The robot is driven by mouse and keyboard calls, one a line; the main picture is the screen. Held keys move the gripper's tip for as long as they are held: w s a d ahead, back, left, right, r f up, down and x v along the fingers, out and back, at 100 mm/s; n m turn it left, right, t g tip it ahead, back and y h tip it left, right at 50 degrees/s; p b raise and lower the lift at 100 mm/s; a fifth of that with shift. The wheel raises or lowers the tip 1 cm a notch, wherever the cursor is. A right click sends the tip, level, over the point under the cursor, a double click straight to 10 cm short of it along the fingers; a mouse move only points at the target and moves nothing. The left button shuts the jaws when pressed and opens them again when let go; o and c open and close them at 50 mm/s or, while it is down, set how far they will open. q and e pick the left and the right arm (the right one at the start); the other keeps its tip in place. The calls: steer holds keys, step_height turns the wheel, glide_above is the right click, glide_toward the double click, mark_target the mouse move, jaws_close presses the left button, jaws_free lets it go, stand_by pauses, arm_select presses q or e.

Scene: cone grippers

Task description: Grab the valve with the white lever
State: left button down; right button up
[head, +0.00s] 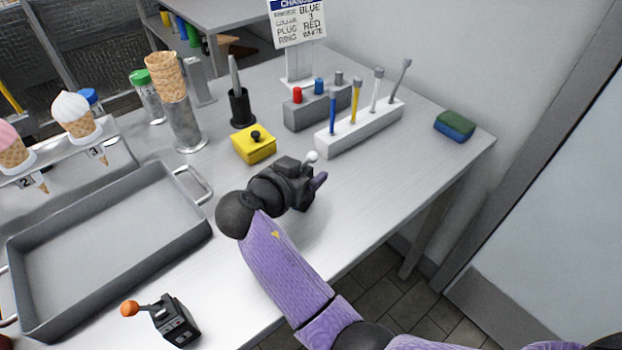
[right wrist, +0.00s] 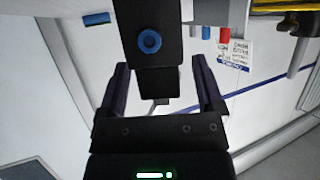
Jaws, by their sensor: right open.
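The valve with the white lever (head: 312,157) is on the table in the middle of the head view, its dark body largely hidden behind my right gripper (head: 305,180). In the right wrist view a dark block with a blue round port (right wrist: 149,41), seemingly this valve, reaches in from the top. Its narrower end lies between the two purple fingers of my right gripper (right wrist: 160,75), with a gap visible on each side. The gripper is open. A similar black valve with an orange-knobbed lever (head: 178,322) stands at the table's front edge. My left gripper is not in view.
A yellow block with a black knob (head: 253,146) sits just behind my right gripper. A white rack (head: 365,130) with several tools stands behind right, beside a grey block (head: 305,112). A grey tray (head: 110,240) fills the left. The table right of my gripper is clear.

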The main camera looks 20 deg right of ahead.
steer(key=shift+s+a, duration=0.1)
steer(key=shift+c, duration=0.2)
jaws_close()
